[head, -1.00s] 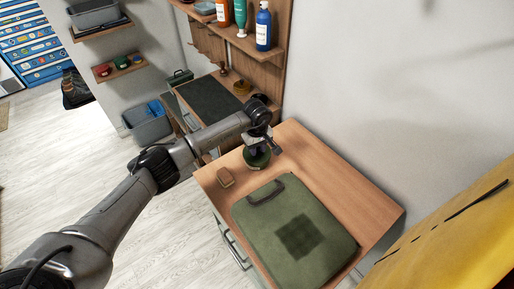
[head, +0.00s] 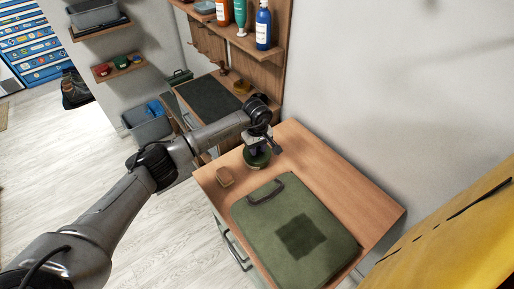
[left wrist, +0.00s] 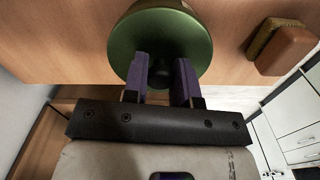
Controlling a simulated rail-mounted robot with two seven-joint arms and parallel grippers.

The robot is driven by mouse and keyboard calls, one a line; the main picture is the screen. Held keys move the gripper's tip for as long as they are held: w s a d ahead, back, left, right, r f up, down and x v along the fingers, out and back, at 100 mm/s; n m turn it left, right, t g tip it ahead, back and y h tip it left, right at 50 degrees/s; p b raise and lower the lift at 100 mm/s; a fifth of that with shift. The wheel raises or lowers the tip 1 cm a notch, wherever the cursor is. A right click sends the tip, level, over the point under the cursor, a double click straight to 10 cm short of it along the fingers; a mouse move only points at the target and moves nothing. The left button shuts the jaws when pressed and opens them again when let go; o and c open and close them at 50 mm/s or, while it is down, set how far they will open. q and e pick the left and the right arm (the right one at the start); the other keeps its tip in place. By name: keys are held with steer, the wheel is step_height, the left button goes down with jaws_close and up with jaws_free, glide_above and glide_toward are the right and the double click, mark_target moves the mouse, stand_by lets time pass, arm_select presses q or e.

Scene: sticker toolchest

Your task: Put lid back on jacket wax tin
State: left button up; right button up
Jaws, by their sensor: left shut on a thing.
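A round green lid (left wrist: 160,30) with a darker middle fills the top centre of the left wrist view. The two purple-padded fingers of my left gripper (left wrist: 163,68) are shut on a small dark knob at the lid's middle. In the head view my left gripper (head: 258,139) is over the green round lid (head: 257,158), near the back left of the wooden bench top. The jacket wax tin is not clearly seen apart from the lid; I cannot tell if the lid is seated on it. My right gripper is not in view.
A brown brush or block (head: 225,177) lies left of the lid on the bench top (head: 310,160). A folded green jacket (head: 300,230) covers the front of the bench. Shelves with bottles (head: 263,27) stand behind. Bare wood is free right of the lid.

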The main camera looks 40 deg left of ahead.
arm_select(q)
steer(key=shift+f+b, duration=0.15)
steer(key=shift+b, duration=0.15)
stand_by(0.6)
stand_by(1.0)
stand_by(0.4)
steer(key=o, duration=1.4)
steer(key=shift+o, duration=0.2)
steer(key=shift+r+p, duration=0.7)
steer(key=shift+r, duration=1.05)
steer(key=shift+r+p, duration=0.9)
steer(key=shift+r, duration=0.85)
